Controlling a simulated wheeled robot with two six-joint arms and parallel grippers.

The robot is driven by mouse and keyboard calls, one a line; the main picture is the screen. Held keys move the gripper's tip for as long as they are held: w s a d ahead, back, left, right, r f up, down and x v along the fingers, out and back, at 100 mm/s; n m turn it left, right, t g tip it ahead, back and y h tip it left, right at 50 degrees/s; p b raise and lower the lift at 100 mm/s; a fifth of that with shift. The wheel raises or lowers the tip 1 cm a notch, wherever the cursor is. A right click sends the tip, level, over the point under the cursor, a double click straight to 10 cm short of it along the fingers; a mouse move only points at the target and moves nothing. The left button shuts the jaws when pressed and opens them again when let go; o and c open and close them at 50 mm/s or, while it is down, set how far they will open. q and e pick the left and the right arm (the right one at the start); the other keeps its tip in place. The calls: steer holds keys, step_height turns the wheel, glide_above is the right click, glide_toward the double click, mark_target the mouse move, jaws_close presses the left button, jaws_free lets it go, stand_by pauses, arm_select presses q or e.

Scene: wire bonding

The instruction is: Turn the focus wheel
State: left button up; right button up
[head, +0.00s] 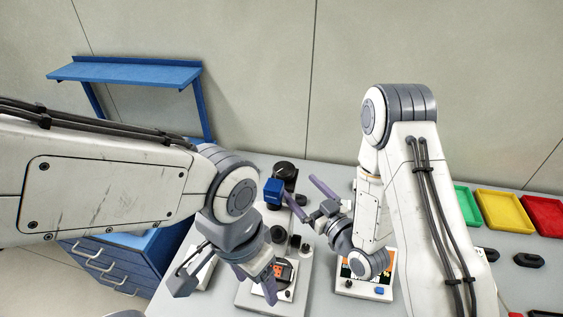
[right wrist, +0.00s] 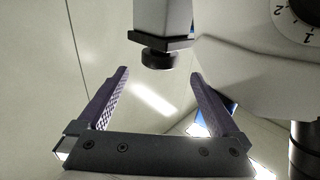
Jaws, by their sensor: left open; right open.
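A black round knob (right wrist: 160,60), which may be the focus wheel, hangs below a pale housing in the right wrist view. It lies ahead of my right gripper (right wrist: 158,78), between the lines of its two purple fingers and apart from both. In the head view my right gripper (head: 301,188) is open and empty, its fingers pointing at the bonding machine's upper part near the blue block (head: 273,191). My left gripper (head: 262,284) is open, low over the machine's base (head: 243,297). My arms hide part of the machine, and the wheel is unclear in the head view.
A numbered white dial (right wrist: 299,22) is at the upper right of the right wrist view. A panel with a screen (head: 350,288) stands right of the machine. Green, yellow (head: 505,211) and red trays sit at the right. A blue drawer cabinet (head: 118,268) is at the left.

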mark_target(278, 163)
steer(key=shift+b+x, duration=0.5)
steer(key=shift+x, duration=0.6)
steer(key=b+x, duration=0.2)
steer(key=b, duration=0.7)
steer(key=shift+f, duration=0.2)
steer(key=x, duration=0.2)
steer(key=p+x, duration=0.1)
steer(key=x, duration=0.1)
steer(key=p+x, duration=0.1)
steer(key=x, duration=0.1)
steer(key=shift+w+a+r, duration=0.1)
steer(key=shift+w+r, duration=0.05)
steer(key=shift+r, duration=0.2)
steer(key=shift+w+a+f+p, duration=0.1)
steer(key=shift+w+a+p, duration=0.2)
steer(key=shift+w, duration=0.15)
